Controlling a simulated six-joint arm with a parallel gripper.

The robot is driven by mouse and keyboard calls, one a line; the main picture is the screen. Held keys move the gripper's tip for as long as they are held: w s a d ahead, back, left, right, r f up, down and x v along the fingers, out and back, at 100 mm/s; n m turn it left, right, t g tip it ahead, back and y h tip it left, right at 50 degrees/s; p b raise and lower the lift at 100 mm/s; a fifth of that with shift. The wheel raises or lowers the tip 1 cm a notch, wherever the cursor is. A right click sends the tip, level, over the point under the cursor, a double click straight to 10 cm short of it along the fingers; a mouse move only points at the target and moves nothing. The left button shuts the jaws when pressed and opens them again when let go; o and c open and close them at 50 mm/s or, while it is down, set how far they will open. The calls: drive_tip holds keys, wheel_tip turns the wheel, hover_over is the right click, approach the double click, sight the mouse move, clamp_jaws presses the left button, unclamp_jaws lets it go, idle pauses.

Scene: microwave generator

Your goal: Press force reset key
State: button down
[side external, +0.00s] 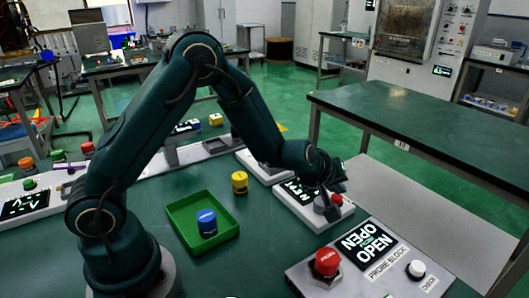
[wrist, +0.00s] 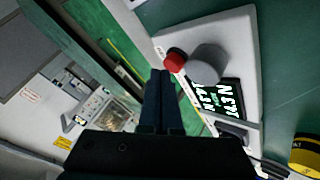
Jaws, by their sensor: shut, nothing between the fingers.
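A white box with a black display (side external: 301,189) stands near the table's right edge. It carries a small red button (side external: 336,199) and a grey round knob (side external: 320,204); no label naming the force reset key is readable. In the wrist view the red button (wrist: 175,57) and the grey knob (wrist: 205,64) sit side by side, beside the display (wrist: 222,100). My gripper (side external: 337,187) is shut and empty over this box, close to the red button. In the wrist view its fingertips (wrist: 161,73) point just short of the red button; contact cannot be told.
A front box holds a large red button (side external: 326,262), an OPEN display (side external: 366,242) and a white knob (side external: 416,269). A green tray (side external: 183,238) holds a blue cylinder (side external: 207,222); a yellow cylinder (side external: 240,182) stands behind. Another green table (side external: 440,118) is across a gap.

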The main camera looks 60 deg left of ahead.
drive_tip(key=shift+f, duration=0.55)
idle(0.4)
drive_tip(key=shift+r, duration=0.95)
wheel_tip(320, 180, up, 5)
drive_tip(key=shift+r, duration=0.1)
idle(0.5)
idle(0.5)
